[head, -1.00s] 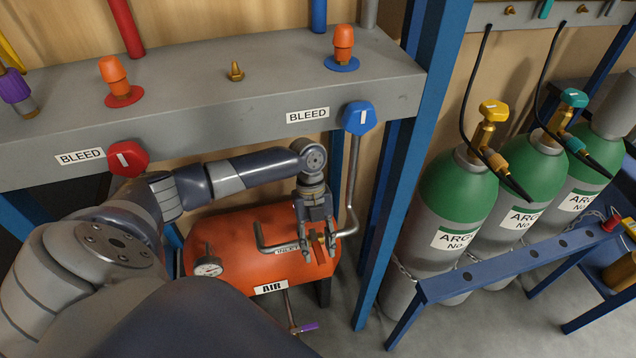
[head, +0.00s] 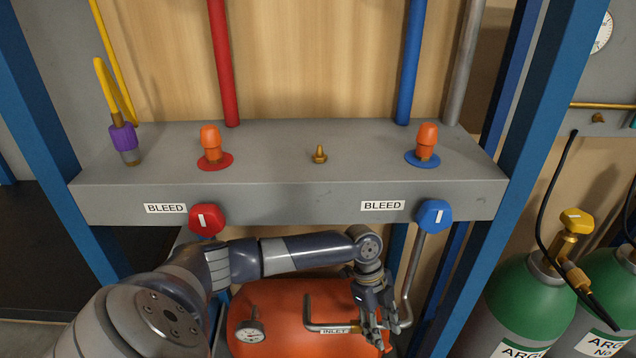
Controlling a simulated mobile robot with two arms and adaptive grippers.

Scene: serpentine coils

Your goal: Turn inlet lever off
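The orange air tank (head: 275,310) is at the bottom centre of the head view. A grey bent pipe (head: 308,308) with an INLET label (head: 335,331) runs across its top towards my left gripper. My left gripper (head: 384,326) points down over the right part of the tank, just right of the label. Its fingers are spread apart. The inlet lever itself is not clearly visible; the fingers cover that spot, and I cannot tell whether they touch it. My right gripper is not in view.
Above is a grey beam (head: 280,200) with a red bleed knob (head: 207,218) and a blue bleed knob (head: 434,215). A blue post (head: 535,110) stands to the right, with green-topped argon cylinders (head: 525,290) beyond. A gauge (head: 250,333) sits left of the pipe.

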